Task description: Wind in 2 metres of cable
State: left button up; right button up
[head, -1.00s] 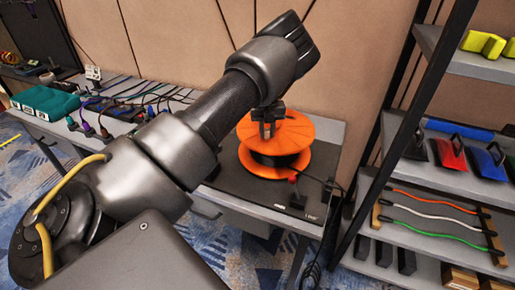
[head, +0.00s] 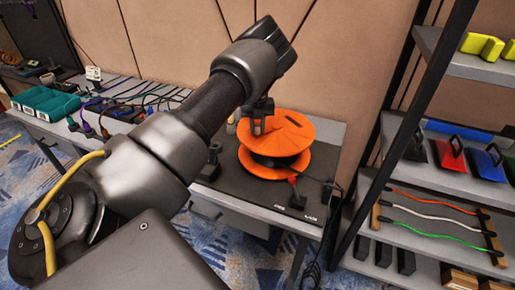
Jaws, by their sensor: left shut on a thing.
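The orange cable reel (head: 297,140) lies flat on a black base plate, with dark cable or core showing between its two discs. My left gripper (head: 259,127) points down at the left back part of the reel's top disc. It is shut on a small part there, apparently the reel's handle, which the fingers mostly hide. A dark slot shows on the disc to the right of the gripper. A black cable (head: 337,188) runs off the plate's right side and hangs over the table's front edge. My right gripper is out of view.
A red-topped lever (head: 294,184) stands at the base plate's front. A shelf rack (head: 408,120) with coloured cables and tools stands close on the right. A panelled wall rises behind.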

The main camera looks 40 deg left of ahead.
pick_arm(q)
jog(key=shift+w+a, duration=0.55)
jog(key=shift+a, duration=0.4)
jog(key=shift+w+a, duration=0.55)
jog(key=shift+a, duration=0.35)
jog(key=o, duration=1)
jog(key=shift+c, duration=0.2)
jog(key=shift+r, duration=0.15)
notch_tip(320, 180, up, 7)
jog(key=p, duration=0.6)
